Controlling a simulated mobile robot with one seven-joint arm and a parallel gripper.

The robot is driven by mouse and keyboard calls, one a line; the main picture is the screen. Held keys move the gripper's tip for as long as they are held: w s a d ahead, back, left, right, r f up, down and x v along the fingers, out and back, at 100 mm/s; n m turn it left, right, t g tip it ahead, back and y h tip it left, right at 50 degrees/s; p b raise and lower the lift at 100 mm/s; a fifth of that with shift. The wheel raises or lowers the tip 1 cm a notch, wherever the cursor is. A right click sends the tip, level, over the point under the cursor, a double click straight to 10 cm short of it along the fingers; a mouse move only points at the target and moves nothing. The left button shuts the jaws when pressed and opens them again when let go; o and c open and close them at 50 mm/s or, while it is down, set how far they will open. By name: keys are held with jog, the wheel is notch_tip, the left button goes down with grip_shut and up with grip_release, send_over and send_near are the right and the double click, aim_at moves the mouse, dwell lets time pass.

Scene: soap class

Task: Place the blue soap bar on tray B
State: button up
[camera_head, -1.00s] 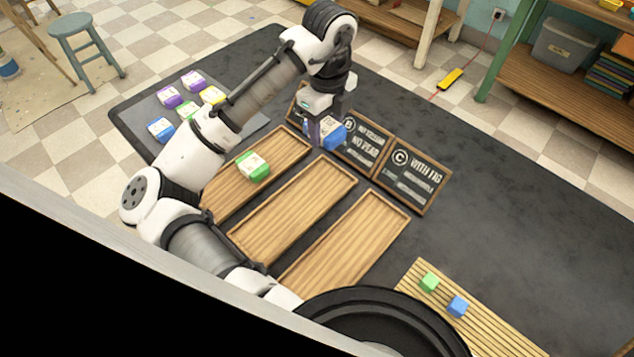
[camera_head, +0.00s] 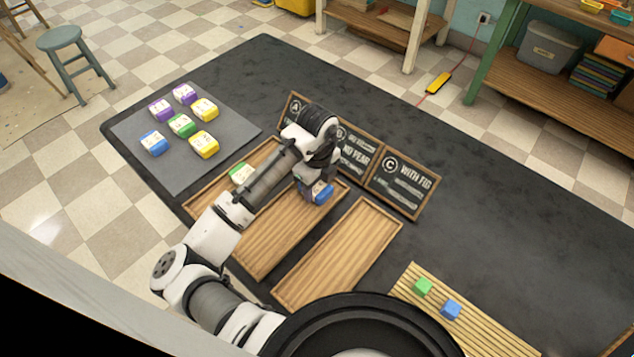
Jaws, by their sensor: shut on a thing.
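The blue soap bar (camera_head: 322,192) is at the far end of the middle wooden tray, tray B (camera_head: 272,240). My gripper (camera_head: 312,188) points down and is shut on it; the fingers are largely hidden by my wrist. I cannot tell whether the bar touches the tray or hangs just above it. The sign with the letter B (camera_head: 357,152) stands behind, partly covered by my arm.
Tray A (camera_head: 262,155) on the left holds a green soap (camera_head: 241,173), partly behind my arm. Tray C (camera_head: 345,250) is empty. A grey mat (camera_head: 185,180) holds several soaps. A slatted board (camera_head: 480,330) bears a green cube (camera_head: 423,287) and a blue cube (camera_head: 451,310).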

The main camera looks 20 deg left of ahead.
aim_at(317, 186)
jog(key=shift+f, duration=0.1)
jog(key=shift+f, duration=0.15)
jog(key=o, duration=1)
jog(key=shift+o, duration=0.2)
notch_tip(317, 186, up, 12)
jog(key=b, duration=0.1)
jog(key=shift+r, duration=0.25)
